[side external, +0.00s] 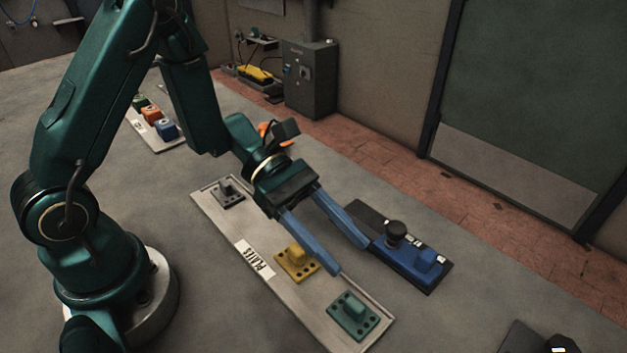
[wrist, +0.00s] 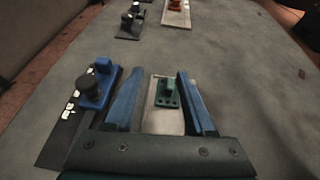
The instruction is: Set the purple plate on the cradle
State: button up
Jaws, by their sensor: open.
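No plate in view looks clearly purple. A pale tray labelled PLATES (side external: 213,207) holds a dark grey plate (side external: 228,192), a yellow plate (side external: 296,263) and a teal plate (side external: 352,314), each with a raised grip. My gripper (side external: 350,258) is open and empty above the tray, its blue fingers pointing towards the tray's near end. In the wrist view the teal plate (wrist: 167,94) shows between and beyond the fingers. A blue fixture (side external: 408,264) with a blue block and a black knob stands on a dark base beside the tray. I cannot tell whether it is the cradle.
A dark fixture with a black knob (side external: 560,345) is cut off at the lower right; a similar one shows in the wrist view (wrist: 131,20). Another tray (side external: 165,143) holds green, orange and blue blocks near my arm. Bare grey table lies around the trays.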

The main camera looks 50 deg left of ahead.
aim_at(356, 305)
jog(key=shift+m+g, duration=0.4)
jog(key=shift+g, duration=0.1)
jog(key=d, duration=0.1)
jog(key=s+d, duration=0.1)
jog(key=d, duration=0.1)
jog(key=s+d, duration=0.1)
jog(key=shift+d+f, duration=0.2)
jog(key=shift+f, duration=0.15)
notch_tip(356, 305, down, 5)
jog(key=shift+d+r, duration=0.1)
jog(key=shift+d, duration=0.05)
jog(key=x, duration=0.4)
jog(key=shift+w+d+r, duration=0.15)
jog(key=shift+d+r, duration=0.1)
jog(key=shift+r, duration=0.3)
